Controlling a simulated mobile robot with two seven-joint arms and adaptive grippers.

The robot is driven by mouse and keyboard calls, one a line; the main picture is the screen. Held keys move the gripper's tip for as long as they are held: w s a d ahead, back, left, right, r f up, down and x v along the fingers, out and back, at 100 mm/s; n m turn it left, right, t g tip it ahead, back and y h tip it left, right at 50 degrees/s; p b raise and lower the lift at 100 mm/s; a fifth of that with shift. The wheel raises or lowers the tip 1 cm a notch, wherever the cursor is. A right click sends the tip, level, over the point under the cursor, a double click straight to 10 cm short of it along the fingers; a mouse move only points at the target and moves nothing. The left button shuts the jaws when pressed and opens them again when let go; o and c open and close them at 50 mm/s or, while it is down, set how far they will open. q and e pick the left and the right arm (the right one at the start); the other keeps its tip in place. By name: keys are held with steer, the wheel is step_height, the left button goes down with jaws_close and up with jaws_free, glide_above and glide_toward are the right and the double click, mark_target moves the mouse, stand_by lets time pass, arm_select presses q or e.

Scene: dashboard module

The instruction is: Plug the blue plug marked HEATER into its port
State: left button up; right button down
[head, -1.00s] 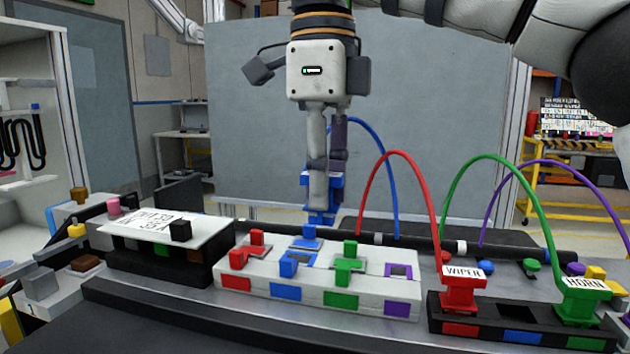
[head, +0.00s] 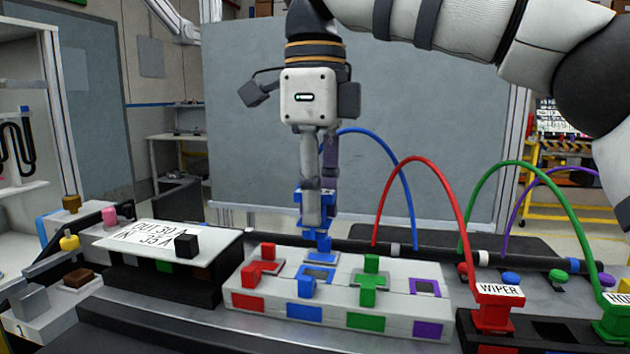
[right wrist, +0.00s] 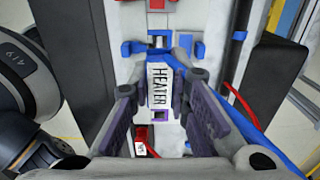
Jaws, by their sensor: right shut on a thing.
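My right gripper (head: 320,205) is shut on the blue plug (head: 322,243), fingers pointing down. In the right wrist view the plug's white label (right wrist: 157,86) reads HEATER, between the two purple-padded fingers. The blue port (head: 318,273) is in the white block (head: 400,312), between the red and green ports, with a blue square on the block's front. The plug's lower end appears just above and behind this port in the head view. I cannot tell whether it touches. The fingers hide part of the plug. My left gripper is not in view.
The red WIPER plug (head: 497,308) and the green HORN plug (head: 612,318) stand in a dark holder at the right. A black box with a white label plate (head: 150,238) stands left of the block. Red, green, purple and blue cables arch behind.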

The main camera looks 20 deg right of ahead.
mark_target(315, 238)
steer(key=shift+f, duration=1.85)
steer(key=shift+f, duration=1.45)
steer(key=c, duration=1.4)
jaws_free()
steer(key=shift+f, duration=0.1)
steer(key=shift+c, duration=0.2)
step_height(315, 238, up, 12)
steer(key=shift+r, duration=0.1)
